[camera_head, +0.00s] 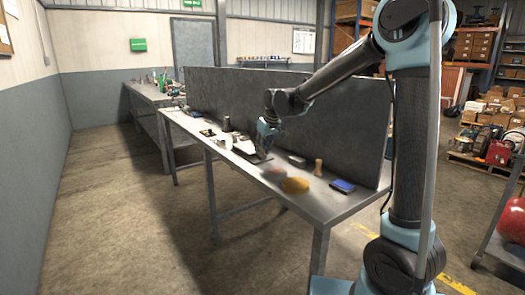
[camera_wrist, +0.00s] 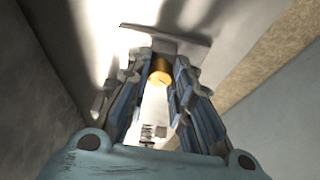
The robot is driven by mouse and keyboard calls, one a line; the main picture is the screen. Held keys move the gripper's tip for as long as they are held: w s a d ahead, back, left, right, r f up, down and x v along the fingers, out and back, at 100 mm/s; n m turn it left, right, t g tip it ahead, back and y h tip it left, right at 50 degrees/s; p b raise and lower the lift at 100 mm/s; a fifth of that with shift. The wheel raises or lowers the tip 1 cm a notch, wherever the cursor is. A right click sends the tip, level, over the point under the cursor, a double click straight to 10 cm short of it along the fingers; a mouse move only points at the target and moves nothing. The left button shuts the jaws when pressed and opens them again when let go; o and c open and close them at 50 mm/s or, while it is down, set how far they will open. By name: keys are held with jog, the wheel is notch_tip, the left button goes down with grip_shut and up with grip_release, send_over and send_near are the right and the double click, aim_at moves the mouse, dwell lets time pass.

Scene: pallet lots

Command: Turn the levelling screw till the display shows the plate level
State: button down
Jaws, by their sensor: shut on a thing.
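The levelling screw (camera_wrist: 159,71) shows in the wrist view as a brass-coloured knob between my fingertips. My gripper (camera_wrist: 161,62) is shut on it, a finger on each side. A grey plate-like piece (camera_wrist: 178,41) lies just beyond the fingertips. In the head view my gripper (camera_head: 264,151) points down at the middle of the workbench, and the screw is too small or hidden there. A small pale item with dark marks (camera_wrist: 152,131) shows between the fingers; I cannot tell whether it is the display, and no reading is legible.
The workbench (camera_head: 308,208) has a tall grey back panel (camera_head: 335,130) close behind my gripper. A yellow object (camera_head: 296,185), a blue box (camera_head: 342,186), a wooden peg-like piece (camera_head: 318,167) and a grey block (camera_head: 297,160) stand nearer. The floor at left is clear.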

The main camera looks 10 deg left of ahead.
jog(key=n, duration=0.2)
jog(key=n+g, duration=0.1)
jog(key=shift+w+d+n+y, duration=0.25)
jog(key=shift+n+y, duration=0.05)
jog(key=shift+w+n+g, duration=0.1)
jog(key=shift+n+g, duration=0.6)
jog(key=shift+n, duration=0.9)
jog(key=shift+y, duration=0.3)
jog(key=c, duration=1.4)
grip_release()
jog(key=shift+d+r, duration=0.15)
jog(key=shift+r, duration=0.35)
jog(key=v, duration=1.1)
jog(key=shift+w, duration=0.1)
